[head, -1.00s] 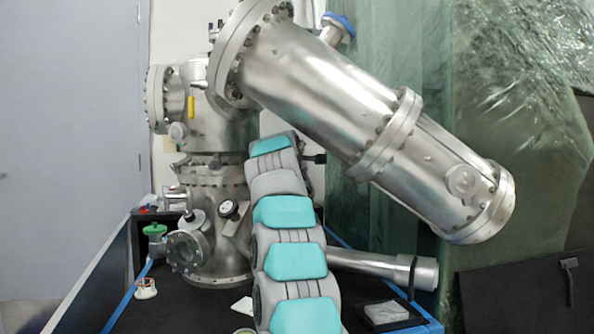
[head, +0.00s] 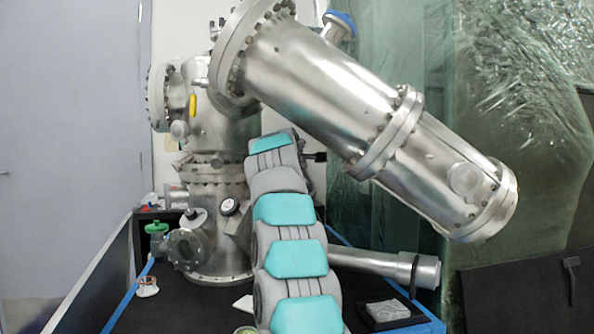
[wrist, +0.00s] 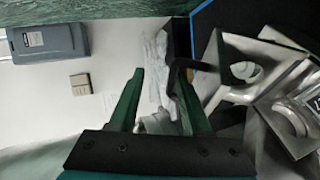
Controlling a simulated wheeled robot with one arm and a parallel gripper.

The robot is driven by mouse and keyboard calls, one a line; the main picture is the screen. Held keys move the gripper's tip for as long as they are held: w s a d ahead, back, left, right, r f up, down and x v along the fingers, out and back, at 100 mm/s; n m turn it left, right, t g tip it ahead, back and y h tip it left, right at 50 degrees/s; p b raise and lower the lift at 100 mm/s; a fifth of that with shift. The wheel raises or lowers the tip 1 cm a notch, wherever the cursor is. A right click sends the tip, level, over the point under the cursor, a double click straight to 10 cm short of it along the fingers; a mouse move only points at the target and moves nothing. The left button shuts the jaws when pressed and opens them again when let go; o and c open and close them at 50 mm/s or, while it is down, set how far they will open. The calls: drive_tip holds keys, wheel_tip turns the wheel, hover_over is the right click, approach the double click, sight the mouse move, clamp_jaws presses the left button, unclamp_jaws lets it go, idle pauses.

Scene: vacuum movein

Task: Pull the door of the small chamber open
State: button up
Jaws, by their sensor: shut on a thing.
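The steel chamber assembly (head: 205,215) stands on the dark bench, with a round glass port low on its front. In the head view my arm rises in front of it and hides part of it; my gripper's fingers cannot be made out there. In the wrist view my gripper (wrist: 160,75) has two green fingers with a gap between them. A black bent bar, seemingly the door handle (wrist: 180,67), is at the right fingertip, and the jaws are shut on it. Pale metal parts with round holes (wrist: 285,115) lie to the right of it. The door itself is not clearly seen.
A large slanted steel cylinder (head: 320,85) hangs above and right of my arm. A thinner tube (head: 385,266) sticks out low on the right. A small dark tray (head: 388,312) and a white fitting (head: 147,287) are on the bench. Plastic sheeting (head: 520,130) covers the right back.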

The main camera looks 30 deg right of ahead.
drive_tip(key=s+a+b, duration=0.3)
drive_tip(key=s+a, duration=0.5)
drive_tip(key=s, duration=0.3)
drive_tip(key=shift+s+a+r+b, duration=0.3)
drive_tip(key=shift+a+r+b, duration=0.05)
drive_tip(key=shift+a, duration=0.05)
idle(0.3)
